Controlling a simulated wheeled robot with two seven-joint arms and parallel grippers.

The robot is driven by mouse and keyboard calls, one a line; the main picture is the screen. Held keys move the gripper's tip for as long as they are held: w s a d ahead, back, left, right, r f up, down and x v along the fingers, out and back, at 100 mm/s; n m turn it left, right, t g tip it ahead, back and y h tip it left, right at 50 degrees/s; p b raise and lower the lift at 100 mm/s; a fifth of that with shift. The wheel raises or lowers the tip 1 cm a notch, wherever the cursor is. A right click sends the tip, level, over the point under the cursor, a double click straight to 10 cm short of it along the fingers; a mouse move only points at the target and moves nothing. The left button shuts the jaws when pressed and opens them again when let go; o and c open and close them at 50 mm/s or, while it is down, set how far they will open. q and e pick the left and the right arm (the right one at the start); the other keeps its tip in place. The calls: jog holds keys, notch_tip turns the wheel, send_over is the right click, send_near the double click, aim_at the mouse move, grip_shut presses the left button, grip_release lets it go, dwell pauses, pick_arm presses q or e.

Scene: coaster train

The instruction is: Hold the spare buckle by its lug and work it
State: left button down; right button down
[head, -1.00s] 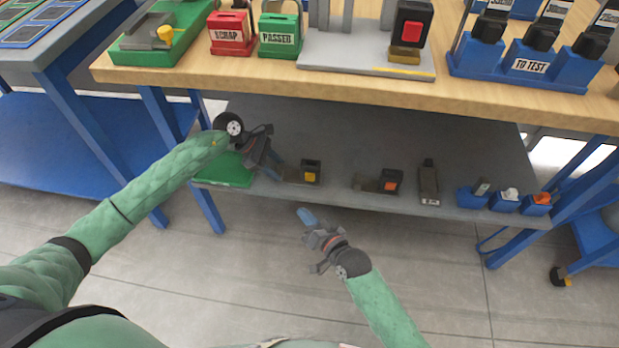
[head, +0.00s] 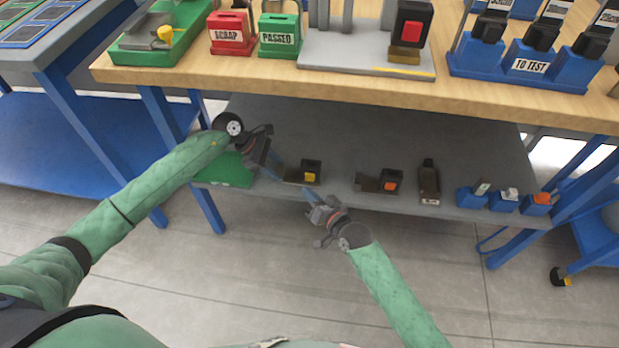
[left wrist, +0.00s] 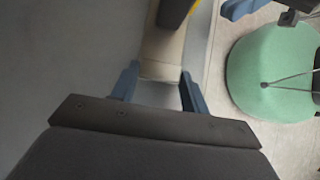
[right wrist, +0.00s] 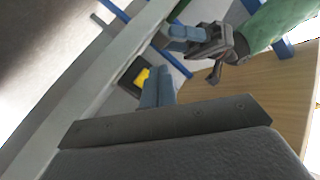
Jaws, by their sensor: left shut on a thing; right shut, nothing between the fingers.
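The spare buckle (head: 311,171), a dark block with a yellow button, lies at the front of the grey lower shelf with its flat metal lug (head: 292,177) toward the left. My left gripper (head: 278,170) is shut on the lug. In the left wrist view the pale lug (left wrist: 161,58) runs between the blue fingers, with the dark body (left wrist: 172,12) at the top edge. My right gripper (head: 309,193) is shut and empty, just in front of the shelf edge below the buckle. In the right wrist view its fingertips (right wrist: 158,84) are close to the yellow button (right wrist: 143,76); contact cannot be told.
Another buckle with an orange button (head: 391,181), an upright dark part (head: 429,180) and several blue holders (head: 503,200) stand to the right on the shelf (head: 370,140). A green tray (head: 228,170) lies left.

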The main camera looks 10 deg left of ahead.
aim_at(305, 178)
jog(key=shift+w, duration=0.9)
jog(key=shift+w, duration=0.1)
dwell(1.4)
jog(key=shift+w, duration=0.3)
jog(key=shift+w, duration=0.5)
dwell(0.9)
jog(key=shift+s, duration=0.9)
jog(key=s, duration=0.5)
dwell(0.4)
